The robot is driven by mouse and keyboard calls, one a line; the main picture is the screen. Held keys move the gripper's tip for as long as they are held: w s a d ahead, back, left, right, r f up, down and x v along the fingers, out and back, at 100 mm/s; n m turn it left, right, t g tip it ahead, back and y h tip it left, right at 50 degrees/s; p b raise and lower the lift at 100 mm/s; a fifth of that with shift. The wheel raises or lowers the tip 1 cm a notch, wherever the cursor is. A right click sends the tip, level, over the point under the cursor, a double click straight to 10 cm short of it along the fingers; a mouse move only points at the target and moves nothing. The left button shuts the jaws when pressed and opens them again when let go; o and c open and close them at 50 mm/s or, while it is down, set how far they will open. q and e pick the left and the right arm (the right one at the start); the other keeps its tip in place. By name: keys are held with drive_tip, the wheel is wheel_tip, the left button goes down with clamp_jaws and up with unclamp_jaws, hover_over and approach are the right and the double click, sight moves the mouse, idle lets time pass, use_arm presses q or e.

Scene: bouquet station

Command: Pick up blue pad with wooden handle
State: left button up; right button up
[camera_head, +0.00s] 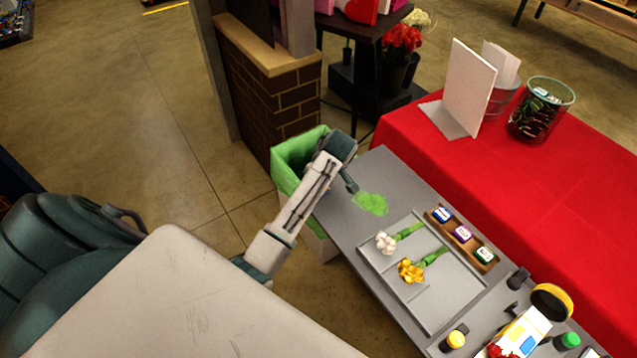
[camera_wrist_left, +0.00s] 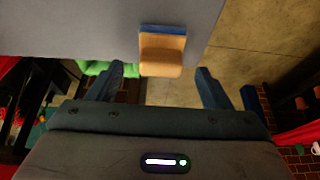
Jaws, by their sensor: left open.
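The blue pad with the wooden handle shows in the left wrist view, at the edge of a grey surface: a thin blue strip (camera_wrist_left: 162,28) with a tan wooden block handle (camera_wrist_left: 162,56) below it. My left gripper (camera_wrist_left: 160,70) is open, with one finger on either side of the handle and wide gaps to it. It is empty. In the head view my left gripper (camera_head: 351,184) is over the far left end of the grey table, partly hidden by its own wrist, and I cannot make out the pad there. My right gripper is not in view.
A green smear (camera_head: 370,203) marks the grey table (camera_head: 350,222) by the gripper. A green-lined bin (camera_head: 290,160) stands close behind the arm. A tray (camera_head: 440,290) holds white and yellow flowers, beside a wooden holder (camera_head: 464,238) of small labelled blocks. A red-covered table (camera_head: 530,190) adjoins.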

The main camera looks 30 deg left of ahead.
use_arm(q)
drive_tip(key=shift+x, duration=1.35)
drive_tip(key=c, duration=1.1)
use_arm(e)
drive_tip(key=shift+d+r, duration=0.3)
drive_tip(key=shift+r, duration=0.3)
use_arm(q)
drive_tip(key=shift+r, duration=0.1)
